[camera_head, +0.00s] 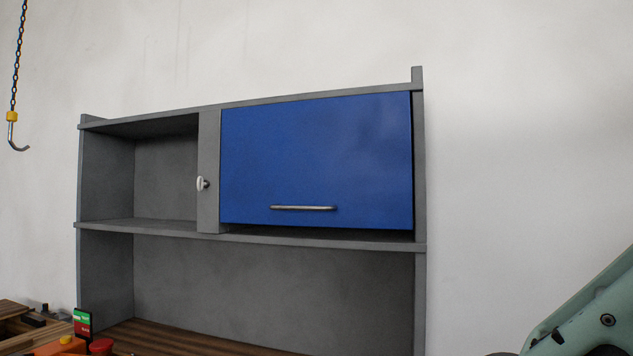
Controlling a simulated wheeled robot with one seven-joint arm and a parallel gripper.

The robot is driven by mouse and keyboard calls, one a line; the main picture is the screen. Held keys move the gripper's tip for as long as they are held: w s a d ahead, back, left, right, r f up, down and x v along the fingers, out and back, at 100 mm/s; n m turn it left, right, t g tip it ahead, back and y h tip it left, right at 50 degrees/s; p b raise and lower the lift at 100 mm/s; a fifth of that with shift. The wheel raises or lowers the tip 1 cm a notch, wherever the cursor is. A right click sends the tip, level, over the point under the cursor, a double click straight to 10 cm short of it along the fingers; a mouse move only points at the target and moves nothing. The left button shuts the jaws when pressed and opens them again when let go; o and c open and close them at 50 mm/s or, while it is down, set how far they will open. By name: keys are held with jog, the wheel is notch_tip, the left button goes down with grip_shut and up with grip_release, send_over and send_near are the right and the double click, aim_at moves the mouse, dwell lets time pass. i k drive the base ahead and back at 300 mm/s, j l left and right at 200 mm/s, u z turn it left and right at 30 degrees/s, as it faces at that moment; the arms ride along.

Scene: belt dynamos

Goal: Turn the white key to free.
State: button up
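The white key (200,184) is a small pale handle on a short dark stem. It sits on the narrow grey upright panel (208,140) just left of the blue door. It appears upright, but it is too small to read any marking. The blue door (316,150) is a flap with a horizontal metal bar handle (303,208) near its lower edge, and it looks closed or nearly so. My gripper is not in view; only part of my pale green arm shows at the lower right, well away from the key.
The grey cabinet (270,243) has an open compartment (165,178) left of the key and a wooden worktop (180,340) below. A chain hook (14,135) hangs at far left. Orange, red and green items (84,324) stand at lower left. Space before the key looks clear.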

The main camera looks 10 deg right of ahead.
aim_at(204, 183)
jog(key=i+j+z, duration=0.1)
jog(key=j+z, duration=0.2)
jog(key=j, duration=0.35)
jog(key=j+z, duration=0.35)
jog(key=j, duration=0.35)
jog(key=j+z, duration=0.3)
jog(key=j, duration=0.35)
jog(key=k+j+z, duration=0.3)
jog(key=j, duration=0.35)
jog(key=k+j, duration=0.1)
jog(key=j, duration=0.8)
jog(key=k+j, duration=0.15)
jog(key=j, duration=0.3)
jog(key=k+j, duration=0.1)
jog(key=j, duration=0.8)
jog(key=k+z, duration=0.05)
